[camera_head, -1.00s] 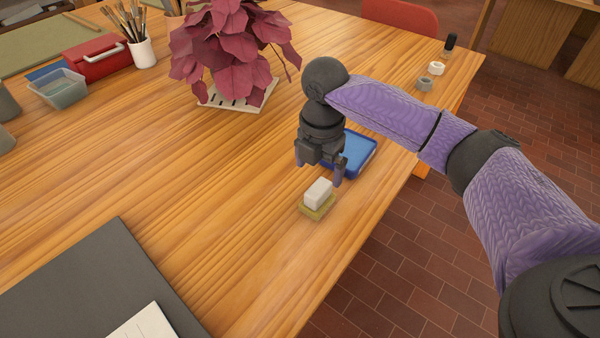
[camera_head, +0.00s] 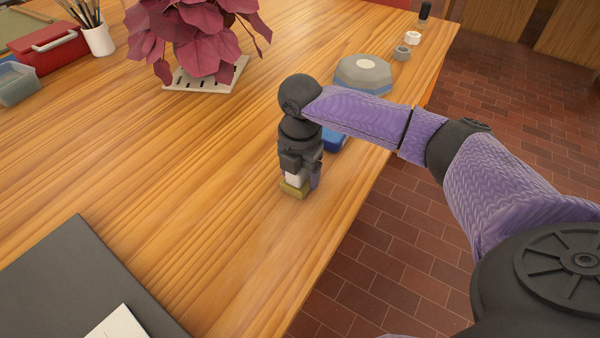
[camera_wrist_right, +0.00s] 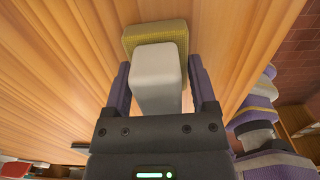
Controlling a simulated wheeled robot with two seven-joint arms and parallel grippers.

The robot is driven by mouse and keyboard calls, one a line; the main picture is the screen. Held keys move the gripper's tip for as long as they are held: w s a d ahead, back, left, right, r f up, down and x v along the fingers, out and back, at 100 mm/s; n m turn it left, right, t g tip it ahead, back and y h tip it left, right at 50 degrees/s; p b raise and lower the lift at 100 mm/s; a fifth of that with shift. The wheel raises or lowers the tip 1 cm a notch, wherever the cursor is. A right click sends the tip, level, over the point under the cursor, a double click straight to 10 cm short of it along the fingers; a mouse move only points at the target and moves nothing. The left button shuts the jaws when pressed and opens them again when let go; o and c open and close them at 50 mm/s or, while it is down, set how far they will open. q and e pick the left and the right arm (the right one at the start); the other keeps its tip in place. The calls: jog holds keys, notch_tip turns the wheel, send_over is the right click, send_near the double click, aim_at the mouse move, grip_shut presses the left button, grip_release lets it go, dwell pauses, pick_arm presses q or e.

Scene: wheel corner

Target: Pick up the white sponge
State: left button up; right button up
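The white sponge (camera_head: 293,180) is a small white block lying on a yellow-olive slab (camera_head: 292,191) on the wooden table. My right gripper (camera_head: 300,178) points down over it and partly hides it. In the right wrist view, the white sponge (camera_wrist_right: 157,75) lies between the two purple fingers (camera_wrist_right: 160,66). Gaps show between it and the fingers, so the gripper is open around it. The yellow slab (camera_wrist_right: 157,32) extends past the far end of the white sponge. My left gripper is not in view.
A blue tray (camera_head: 336,141) lies just behind my right gripper, partly hidden. A grey rounded object (camera_head: 363,75) stands farther back. A dark red plant (camera_head: 205,35) stands back left, and a dark board (camera_head: 75,280) lies front left. The table's right edge is close.

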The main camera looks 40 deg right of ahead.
jog(key=c, duration=0.7)
notch_tip(320, 180, up, 9)
jog(key=p, duration=0.5)
jog(key=shift+r, duration=0.6)
